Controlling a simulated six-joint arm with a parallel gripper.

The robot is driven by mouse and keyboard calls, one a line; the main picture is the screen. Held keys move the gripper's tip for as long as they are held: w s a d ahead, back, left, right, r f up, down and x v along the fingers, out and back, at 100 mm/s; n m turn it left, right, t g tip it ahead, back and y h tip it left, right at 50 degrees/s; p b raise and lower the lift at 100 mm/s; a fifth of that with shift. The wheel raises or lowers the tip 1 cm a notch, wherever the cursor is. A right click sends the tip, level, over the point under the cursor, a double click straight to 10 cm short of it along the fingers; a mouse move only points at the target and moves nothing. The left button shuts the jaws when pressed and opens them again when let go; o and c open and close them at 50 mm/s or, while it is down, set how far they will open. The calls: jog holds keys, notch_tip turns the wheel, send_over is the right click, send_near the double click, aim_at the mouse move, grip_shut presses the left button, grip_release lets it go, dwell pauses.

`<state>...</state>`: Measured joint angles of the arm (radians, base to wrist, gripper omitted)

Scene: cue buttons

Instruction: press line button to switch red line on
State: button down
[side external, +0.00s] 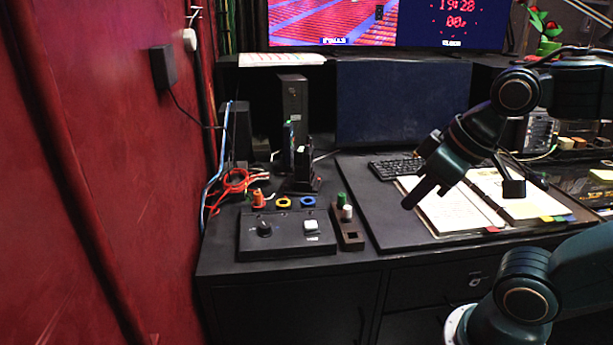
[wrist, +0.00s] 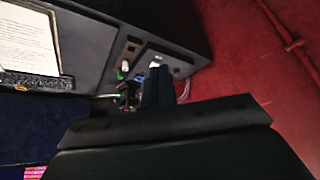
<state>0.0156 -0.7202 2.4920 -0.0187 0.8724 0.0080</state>
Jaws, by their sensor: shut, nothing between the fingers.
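A black control box (side external: 287,246) sits near the left front of the desk, with a dark round knob (side external: 264,228) and a white square button (side external: 311,226) on top. No readable label tells me which control is the line button. My gripper (side external: 408,204) is shut and empty, tilted down over the desk, right of the box and apart from it. In the wrist view my shut fingers (wrist: 158,88) hide part of the box, and its white button (wrist: 155,63) shows just beyond them. I cannot pick out a separate red line indicator.
A narrow block (side external: 349,238) with green and white pegs stands right of the box. An open binder (side external: 447,215) and keyboard (side external: 395,168) lie on the desk. A red wall (side external: 110,170) bounds the left; a screen (side external: 385,22) hangs behind.

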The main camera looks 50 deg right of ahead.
jog(key=w+f+m+y, duration=0.1)
jog(key=w+f+m, duration=0.1)
jog(key=w, duration=1)
jog(key=m+t+y, duration=0.2)
jog(key=m+t, duration=0.1)
send_over(316, 225)
notch_tip(316, 225, down, 4)
jog(key=shift+f, duration=0.1)
jog(key=shift+f, duration=0.15)
jog(key=shift+f, duration=4.25)
